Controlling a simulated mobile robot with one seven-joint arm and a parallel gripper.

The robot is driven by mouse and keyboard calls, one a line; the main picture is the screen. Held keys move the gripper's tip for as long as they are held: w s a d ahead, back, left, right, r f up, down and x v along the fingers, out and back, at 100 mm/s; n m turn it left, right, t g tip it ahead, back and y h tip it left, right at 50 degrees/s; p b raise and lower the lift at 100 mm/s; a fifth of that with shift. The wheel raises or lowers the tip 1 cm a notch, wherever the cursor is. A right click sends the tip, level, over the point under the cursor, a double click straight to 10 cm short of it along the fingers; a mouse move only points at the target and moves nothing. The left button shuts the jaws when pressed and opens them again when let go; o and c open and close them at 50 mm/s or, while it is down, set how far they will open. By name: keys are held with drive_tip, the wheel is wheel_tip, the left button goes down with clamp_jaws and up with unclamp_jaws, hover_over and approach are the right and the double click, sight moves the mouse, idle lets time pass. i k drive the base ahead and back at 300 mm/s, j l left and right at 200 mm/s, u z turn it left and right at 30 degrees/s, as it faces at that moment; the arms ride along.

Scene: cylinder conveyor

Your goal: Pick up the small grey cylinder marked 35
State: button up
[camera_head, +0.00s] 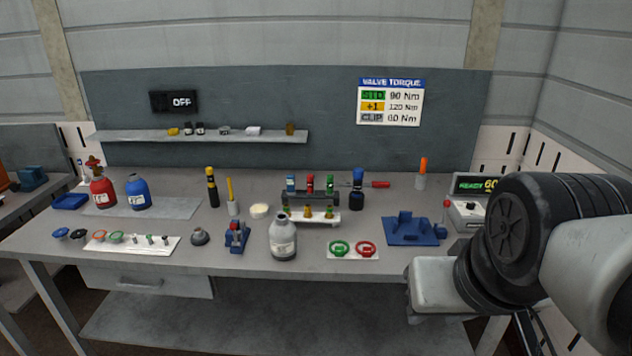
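A small grey cylinder (283,241) with a narrow neck and a pale label stands upright near the front middle of the bench. The marking on its label is too small to read. It stands free, with nothing gripping it. My arm comes in from the right edge and covers the front right corner of the bench. My gripper's fingers do not show.
A blue clamp (236,237) stands just left of the cylinder, and a card with green and red rings (353,249) lies to its right. A rack of vials (310,214) is behind. Red (102,192) and blue (138,191) cylinders stand far left.

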sight(283, 243)
drive_tip(key=i+j, duration=1.15)
drive_tip(key=j, duration=0.3)
